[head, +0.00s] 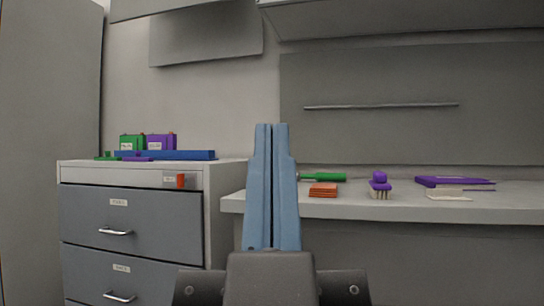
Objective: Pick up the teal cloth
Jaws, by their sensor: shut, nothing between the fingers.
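I see no teal cloth in the head view. A small orange stack, perhaps a folded cloth (323,190), lies on the workbench to the right of my gripper. My gripper (271,126) stands upright in the middle of the view with its two blue fingers together, shut and empty. It is in front of the gap between the drawer cabinet and the bench and hides part of the bench's left end.
The workbench (400,210) also holds a green screwdriver-like tool (325,177), a purple brush (380,184) and a purple clipboard-like item (450,181). The grey drawer cabinet (130,212) at left carries green (132,142) and purple (160,141) boxes and a blue bar (175,155).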

